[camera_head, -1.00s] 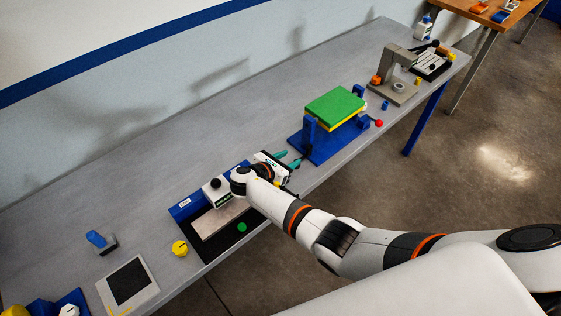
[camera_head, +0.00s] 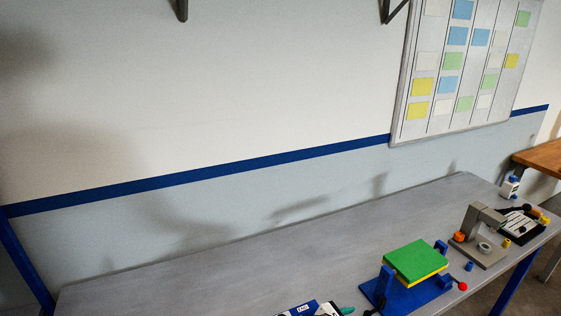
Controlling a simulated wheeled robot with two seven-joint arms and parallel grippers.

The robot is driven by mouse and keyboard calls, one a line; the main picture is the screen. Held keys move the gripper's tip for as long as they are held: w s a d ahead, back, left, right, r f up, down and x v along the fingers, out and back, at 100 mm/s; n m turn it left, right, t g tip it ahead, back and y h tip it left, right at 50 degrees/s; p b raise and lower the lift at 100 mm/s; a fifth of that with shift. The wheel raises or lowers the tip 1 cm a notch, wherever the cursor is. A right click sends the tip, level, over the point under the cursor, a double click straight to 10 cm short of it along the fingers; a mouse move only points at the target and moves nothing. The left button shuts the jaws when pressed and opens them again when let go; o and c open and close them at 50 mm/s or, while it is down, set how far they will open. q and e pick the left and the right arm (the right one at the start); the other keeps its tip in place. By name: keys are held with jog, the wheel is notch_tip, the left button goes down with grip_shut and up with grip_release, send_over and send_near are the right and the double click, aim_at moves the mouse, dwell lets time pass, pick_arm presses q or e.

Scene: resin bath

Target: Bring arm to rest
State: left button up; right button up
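Neither of my arms nor either gripper shows in the head view now. The grey workbench (camera_head: 240,262) runs across the lower part of the view. On it stands a blue fixture (camera_head: 415,297) with a green plate (camera_head: 415,260) on top and a yellow layer under the plate. At the bottom edge, part of a blue and white device (camera_head: 308,309) with a teal piece beside it is cut off by the frame.
A grey press-like stand (camera_head: 483,230) and a black and white device (camera_head: 522,226) stand at the bench's right end. A white bottle (camera_head: 509,187) is behind them. A wooden table (camera_head: 542,157) is at the far right. A board with coloured cards (camera_head: 470,65) hangs on the wall.

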jog(key=s+a+f+m+g+y, duration=0.1)
jog(key=s+f+m+y, duration=0.15)
jog(key=s+m, duration=0.5)
jog(key=s+a+f+m+g+y, duration=0.15)
jog(key=s+m+y, duration=0.25)
jog(key=s, duration=0.6)
jog(key=s+a+r+m+y, duration=0.1)
jog(key=s+r+m+y, duration=0.4)
jog(key=s+r+m, duration=0.65)
jog(key=s+f+n+g+b, duration=0.15)
jog(key=f+b, duration=0.25)
jog(key=f, duration=1.2)
jog(key=s+f+n+b, duration=0.1)
jog(key=s+f+b, duration=0.2)
jog(key=f, duration=1.4)
jog(key=s+d+f+b, duration=0.1)
jog(key=s+f+b, duration=0.2)
jog(key=s+f, duration=0.5)
jog(key=s+d+f+b, duration=0.1)
jog(key=s+f+b, duration=0.2)
jog(key=s+f, duration=0.5)
notch_tip(320, 180, down, 6)
jog(key=shift+s+d+r+g, duration=0.1)
jog(key=shift+s+d+g, duration=0.05)
jog(key=shift+d+g, duration=0.25)
